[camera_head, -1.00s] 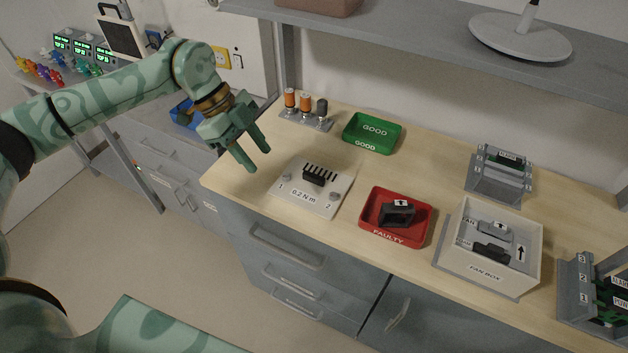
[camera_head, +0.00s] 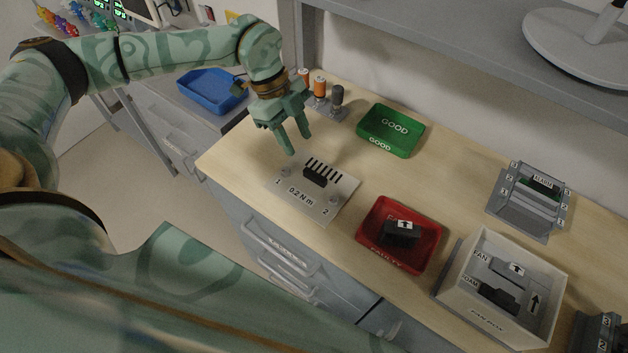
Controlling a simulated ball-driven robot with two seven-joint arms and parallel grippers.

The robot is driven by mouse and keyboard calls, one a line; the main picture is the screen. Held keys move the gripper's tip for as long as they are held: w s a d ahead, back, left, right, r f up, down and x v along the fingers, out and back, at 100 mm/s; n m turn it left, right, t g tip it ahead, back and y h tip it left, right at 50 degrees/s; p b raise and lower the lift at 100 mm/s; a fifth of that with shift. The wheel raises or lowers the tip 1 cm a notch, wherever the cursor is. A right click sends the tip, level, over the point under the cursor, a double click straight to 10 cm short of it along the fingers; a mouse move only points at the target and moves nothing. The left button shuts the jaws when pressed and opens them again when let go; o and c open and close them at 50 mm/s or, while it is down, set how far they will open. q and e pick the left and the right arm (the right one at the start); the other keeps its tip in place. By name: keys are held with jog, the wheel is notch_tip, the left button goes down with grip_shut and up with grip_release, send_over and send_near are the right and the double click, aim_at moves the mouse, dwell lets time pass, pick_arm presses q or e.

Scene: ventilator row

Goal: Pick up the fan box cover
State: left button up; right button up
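A small black piece with a row of dark slots or fins (camera_head: 318,175) sits on a pale plate (camera_head: 322,208) marked 0.2 N m, 1 and 2; it may be the cover, but no label says so. The white fan box (camera_head: 490,318) stands at the right with its top open. Inside are a grey fan part (camera_head: 512,272) and a dark part (camera_head: 495,297). My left gripper (camera_head: 299,144) is open and empty, fingers pointing down, above the bench just behind the black piece and apart from it. My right gripper is not in view.
A red FAULTY tray (camera_head: 373,247) holds a dark fan (camera_head: 400,233). A green GOOD tray (camera_head: 402,140) is empty. Orange and dark drivers (camera_head: 328,98) stand near my gripper. A grey slotted rack (camera_head: 530,205) is at right. A shelf (camera_head: 450,45) overhangs the back.

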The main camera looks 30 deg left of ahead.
aim_at(315, 174)
pick_arm(q)
jog(key=x, duration=0.4)
jog(key=shift+w+d+f, duration=0.1)
jog(key=shift+w+f, duration=0.1)
jog(key=shift+f, duration=0.1)
jog(key=b+x, duration=0.1)
jog(key=x, duration=0.4)
jog(key=shift+d+f, duration=0.15)
jog(key=shift+d, duration=0.15)
grip_shut()
